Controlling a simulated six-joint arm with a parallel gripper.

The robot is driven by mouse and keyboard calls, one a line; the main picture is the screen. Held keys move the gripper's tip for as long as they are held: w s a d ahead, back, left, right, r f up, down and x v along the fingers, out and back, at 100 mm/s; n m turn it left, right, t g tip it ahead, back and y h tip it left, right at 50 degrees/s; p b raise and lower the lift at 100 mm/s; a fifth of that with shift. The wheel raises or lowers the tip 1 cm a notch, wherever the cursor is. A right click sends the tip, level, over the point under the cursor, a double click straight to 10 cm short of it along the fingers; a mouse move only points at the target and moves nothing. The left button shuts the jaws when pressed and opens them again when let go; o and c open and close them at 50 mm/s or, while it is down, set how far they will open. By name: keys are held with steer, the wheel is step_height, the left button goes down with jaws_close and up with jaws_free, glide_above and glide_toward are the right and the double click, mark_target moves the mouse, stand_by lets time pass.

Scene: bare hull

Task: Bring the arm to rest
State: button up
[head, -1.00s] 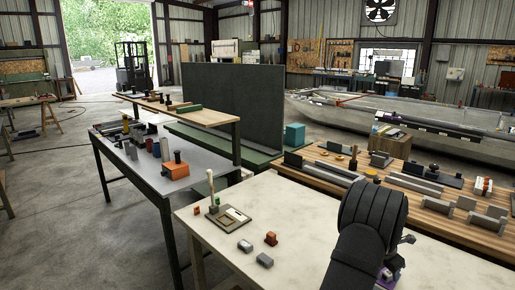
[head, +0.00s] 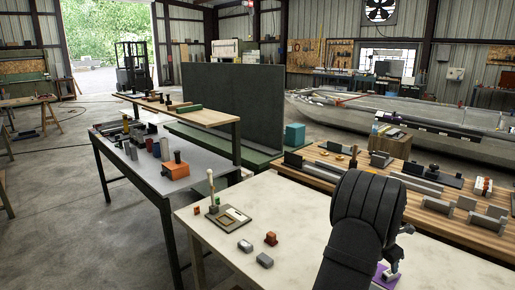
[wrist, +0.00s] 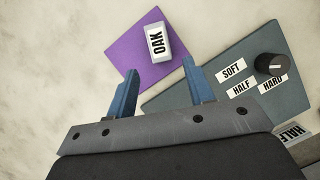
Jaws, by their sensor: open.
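My gripper (wrist: 161,82) is open in the wrist view, with two blue fingers apart and nothing between them. The purple square also shows in the head view (head: 379,272), beside my dark arm at the right of the pale table (head: 300,228). My arm hides most of the gripper in the head view.
A dark green panel (wrist: 213,103) has a black knob (wrist: 271,64) and labels SOFT, HALF and HARD. A wooden bench (head: 468,240) with parts stands behind.

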mark_target(388, 273)
steer(key=x, duration=0.6)
steer(key=shift+f, duration=0.35)
steer(key=r, duration=0.5)
steer(key=shift+s+d+r, duration=0.15)
steer(key=shift+s+d, duration=0.05)
steer(key=shift+s, duration=0.15)
steer(key=s+d+r+m+g, duration=0.1)
steer(key=s+d+r+m, duration=0.25)
steer(key=s+d, duration=0.45)
steer(key=s+d+r+m+g, duration=0.1)
steer(key=s+d+r+m, duration=0.2)
steer(key=s, duration=0.9)
steer(key=s+d+r+m+g, duration=0.15)
steer(key=s+d+r, duration=0.35)
steer(key=s, duration=0.5)
steer(key=s+d+r+m+g+y, duration=0.1)
steer(key=s+d+m, duration=0.15)
steer(key=s, duration=0.55)
steer(key=s+d+r+m, duration=0.1)
steer(key=s+d+m, duration=0.15)
steer(key=s, duration=0.55)
steer(key=shift+m+g, duration=0.25)
steer(key=shift+m, duration=0.05)
steer(key=shift+f, duration=2.45)
